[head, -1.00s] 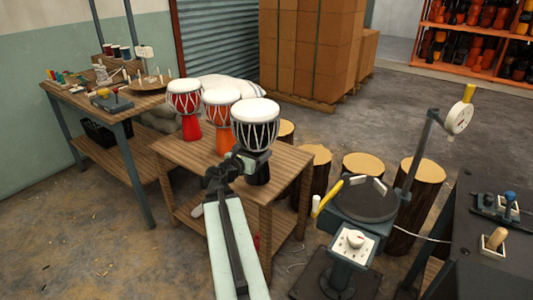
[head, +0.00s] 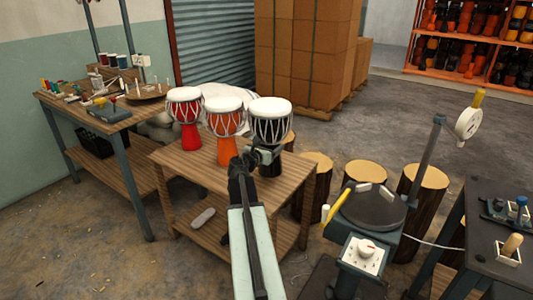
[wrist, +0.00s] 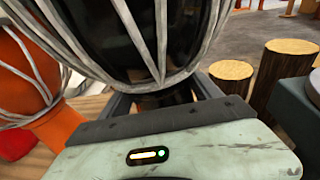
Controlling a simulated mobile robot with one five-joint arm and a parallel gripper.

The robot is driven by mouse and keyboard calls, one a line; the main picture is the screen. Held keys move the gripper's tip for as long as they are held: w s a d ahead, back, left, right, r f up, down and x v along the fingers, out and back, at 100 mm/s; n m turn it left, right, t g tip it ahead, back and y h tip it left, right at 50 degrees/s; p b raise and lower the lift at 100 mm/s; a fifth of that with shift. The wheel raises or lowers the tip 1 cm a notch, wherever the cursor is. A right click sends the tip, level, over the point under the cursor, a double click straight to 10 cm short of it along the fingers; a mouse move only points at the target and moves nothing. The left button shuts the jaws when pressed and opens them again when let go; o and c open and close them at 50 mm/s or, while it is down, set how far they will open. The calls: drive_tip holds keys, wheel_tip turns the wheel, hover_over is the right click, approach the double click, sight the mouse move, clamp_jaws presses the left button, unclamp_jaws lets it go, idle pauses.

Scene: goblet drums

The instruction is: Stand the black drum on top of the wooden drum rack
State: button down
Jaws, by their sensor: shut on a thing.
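The black drum (head: 270,127), with a white head and pale rope lacing, is upright over the right part of the wooden drum rack (head: 206,172). My gripper (head: 264,156) is shut on its narrow part below the bowl. In the wrist view the black drum (wrist: 150,45) fills the top, with its waist between the fingers. Its foot is partly hidden by my gripper and arm, so I cannot tell if it touches the rack top.
An orange drum (head: 225,120) stands just left of the black one, with a red drum (head: 186,110) further left. Log stools (head: 365,172) and a machine with a round plate (head: 370,208) are at the right. A workbench (head: 125,112) is at left.

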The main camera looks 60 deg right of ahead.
drive_tip(key=f+b, duration=0.4)
drive_tip(key=shift+d, duration=0.2)
drive_tip(key=shift+r, duration=0.25)
drive_tip(key=shift+f, duration=0.1)
drive_tip(key=shift+c, duration=0.6)
unclamp_jaws()
